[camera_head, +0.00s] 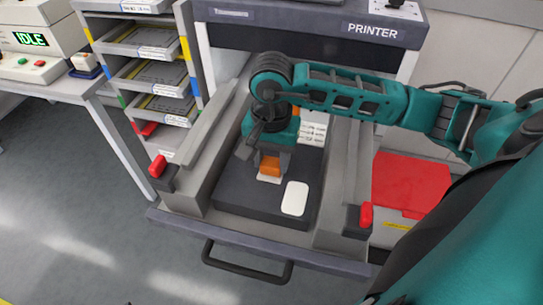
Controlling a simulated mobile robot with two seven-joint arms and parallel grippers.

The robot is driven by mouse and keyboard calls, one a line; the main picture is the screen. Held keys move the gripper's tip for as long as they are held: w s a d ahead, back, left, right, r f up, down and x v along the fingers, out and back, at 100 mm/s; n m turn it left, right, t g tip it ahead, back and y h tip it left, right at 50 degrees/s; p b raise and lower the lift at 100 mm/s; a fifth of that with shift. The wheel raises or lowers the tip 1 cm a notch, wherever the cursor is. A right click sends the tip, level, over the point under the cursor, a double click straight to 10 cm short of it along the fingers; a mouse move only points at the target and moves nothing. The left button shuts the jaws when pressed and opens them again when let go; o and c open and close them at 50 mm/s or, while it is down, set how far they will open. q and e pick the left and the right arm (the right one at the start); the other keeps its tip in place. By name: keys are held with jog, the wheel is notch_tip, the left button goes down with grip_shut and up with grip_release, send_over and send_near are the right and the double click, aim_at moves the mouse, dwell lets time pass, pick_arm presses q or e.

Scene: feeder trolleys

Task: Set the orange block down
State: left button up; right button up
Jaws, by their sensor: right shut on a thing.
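The orange block (270,167) is in my right gripper (270,161), which is shut on it from above. The block is over a dark flat plate (237,197) in the trolley under the printer. A small pale patch shows just below the block. I cannot tell whether the block touches the plate. A white rounded pad (295,198) lies on the plate to the right of the block. My left gripper is not in view.
Grey rails with red-tipped handles (158,166) flank the plate. The printer housing (372,28) stands behind. A tray rack (150,75) is at the left, a red-topped box (410,185) at the right. A black handle (247,268) sticks out in front.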

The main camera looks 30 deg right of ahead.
aim_at(272, 163)
jog(key=shift+f, duration=0.15)
jog(key=o, duration=1.1)
jog(key=shift+c, duration=0.2)
notch_tip(272, 163, up, 12)
jog(key=shift+r+p, duration=0.2)
jog(key=shift+p, duration=0.15)
